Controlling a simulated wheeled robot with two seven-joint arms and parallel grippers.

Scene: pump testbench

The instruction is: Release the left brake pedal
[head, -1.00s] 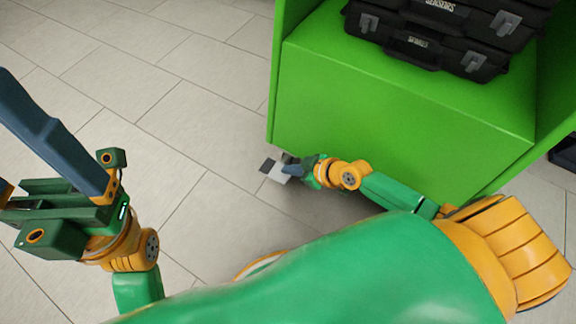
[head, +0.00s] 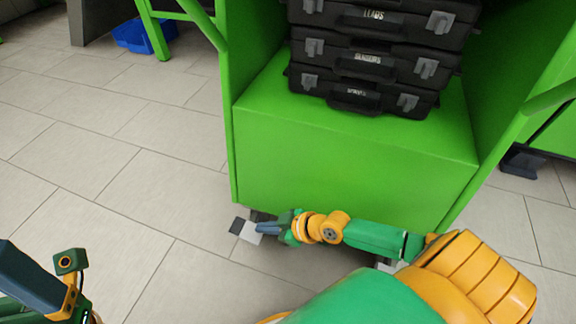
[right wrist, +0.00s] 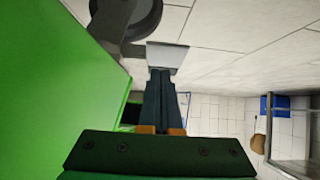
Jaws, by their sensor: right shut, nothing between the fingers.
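The left brake pedal is a small light grey plate (head: 252,232) with a dark end, low by the left front corner of the green cart (head: 350,160). In the right wrist view the plate (right wrist: 167,56) lies just beyond my fingertips, beside a dark caster wheel (right wrist: 135,14). My right gripper (head: 261,229) is shut and empty, its fingertips at the pedal's right edge. It also shows in the right wrist view (right wrist: 160,74), both fingers together. I cannot tell whether the tips touch the plate. My left gripper (head: 30,285) is partly cut off at the lower left, away from the cart.
Black cases (head: 365,60) are stacked on the cart's shelf. Its green side wall and lower front panel stand close to my right arm. Tiled floor (head: 110,170) is clear to the left. A blue bin (head: 140,36) lies at the back left.

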